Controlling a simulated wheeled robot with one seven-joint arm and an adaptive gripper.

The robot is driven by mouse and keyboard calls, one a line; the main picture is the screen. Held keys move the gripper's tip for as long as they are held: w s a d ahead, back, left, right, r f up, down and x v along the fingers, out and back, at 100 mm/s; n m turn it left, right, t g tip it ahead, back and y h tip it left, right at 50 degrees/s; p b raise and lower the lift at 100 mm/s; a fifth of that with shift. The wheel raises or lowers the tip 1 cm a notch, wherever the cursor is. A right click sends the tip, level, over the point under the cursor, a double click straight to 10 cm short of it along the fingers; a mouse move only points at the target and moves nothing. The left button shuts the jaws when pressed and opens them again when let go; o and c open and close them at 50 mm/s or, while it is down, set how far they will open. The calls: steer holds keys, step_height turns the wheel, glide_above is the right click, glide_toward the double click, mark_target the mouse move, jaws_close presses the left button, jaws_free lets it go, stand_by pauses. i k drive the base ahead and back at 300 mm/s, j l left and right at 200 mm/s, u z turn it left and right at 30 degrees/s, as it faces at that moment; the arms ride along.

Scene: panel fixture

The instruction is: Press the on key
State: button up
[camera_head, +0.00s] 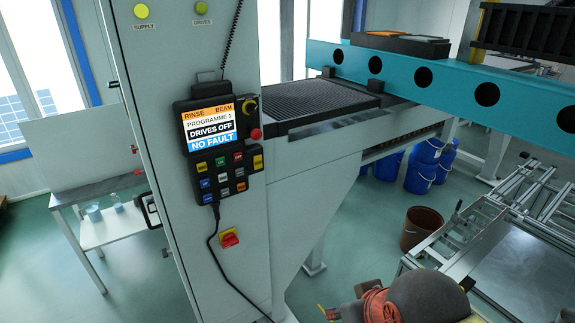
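A dark control pendant (218,150) hangs on the front of a grey cabinet column in the head view. Its lit screen (210,127) reads RINSE BEAM, PROGRAMME 1, DRIVES OFF and NO FAULT. Below the screen is a keypad (222,177) with several small coloured keys, including a red one (238,157) and a yellow one (257,161). My gripper is not clearly visible; nothing touches the pendant.
A red emergency button (256,134) sits on the pendant's right edge. Above are a lit SUPPLY lamp (141,11) and a DRIVES lamp (201,8). A cable (222,265) hangs below. The space before the keypad looks clear.

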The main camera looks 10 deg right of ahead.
mark_target(220, 161)
steer(key=i+j, duration=0.1)
steer(key=j, duration=0.25)
steer(key=i+j, duration=0.15)
steer(key=j, duration=0.15)
steer(key=i+j, duration=0.1)
steer(key=j, duration=0.25)
steer(key=i+j, duration=0.15)
steer(key=j, duration=0.15)
